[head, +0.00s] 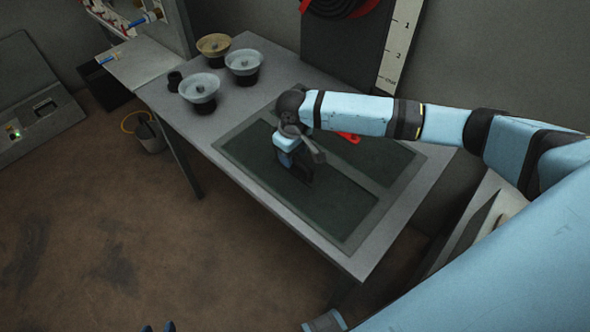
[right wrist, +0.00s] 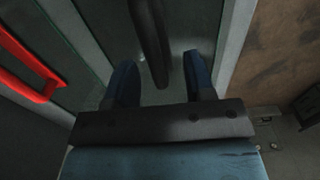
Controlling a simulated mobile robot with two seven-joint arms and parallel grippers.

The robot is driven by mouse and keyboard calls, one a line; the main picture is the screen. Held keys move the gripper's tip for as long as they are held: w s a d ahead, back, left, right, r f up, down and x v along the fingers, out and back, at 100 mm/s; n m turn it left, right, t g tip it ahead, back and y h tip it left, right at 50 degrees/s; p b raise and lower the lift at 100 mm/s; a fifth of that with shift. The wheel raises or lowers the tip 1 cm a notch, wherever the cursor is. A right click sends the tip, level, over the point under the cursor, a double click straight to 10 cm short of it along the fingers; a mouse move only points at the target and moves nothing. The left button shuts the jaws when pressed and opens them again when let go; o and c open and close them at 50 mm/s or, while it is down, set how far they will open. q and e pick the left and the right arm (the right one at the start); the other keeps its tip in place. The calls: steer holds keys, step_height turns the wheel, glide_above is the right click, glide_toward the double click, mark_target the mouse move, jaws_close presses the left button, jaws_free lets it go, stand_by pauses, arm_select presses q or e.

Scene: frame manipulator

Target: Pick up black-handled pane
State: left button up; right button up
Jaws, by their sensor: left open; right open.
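The black-handled pane (head: 335,205) lies flat in the near opening of a grey frame (head: 270,192) on the table. Its black handle (right wrist: 150,40) shows in the right wrist view as a dark bar between and beyond my fingertips. My right gripper (head: 300,172) is over this pane, pointing down, and mostly hides the handle in the head view. It also shows in the right wrist view (right wrist: 160,80), with two dark blue fingers apart and nothing gripped. Whether a finger touches the handle is unclear. My left gripper (head: 158,328) shows only its open fingertips at the bottom edge.
A second pane (head: 385,162) with a red handle (head: 350,138) lies in the far opening, beside the divider. Several pots, including a tan one (head: 214,45), stand on the table's far left. A bucket (head: 149,138) is on the floor.

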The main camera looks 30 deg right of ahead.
mark_target(295, 158)
steer(key=shift+w+d+f, duration=0.1)
steer(key=shift+d+f, duration=0.1)
steer(key=shift+f, duration=1.15)
steer(key=shift+d+f, duration=0.15)
steer(key=shift+f, duration=1.15)
steer(key=c, duration=0.9)
jaws_close()
steer(key=shift+w+r, duration=0.1)
steer(key=shift+r, duration=0.05)
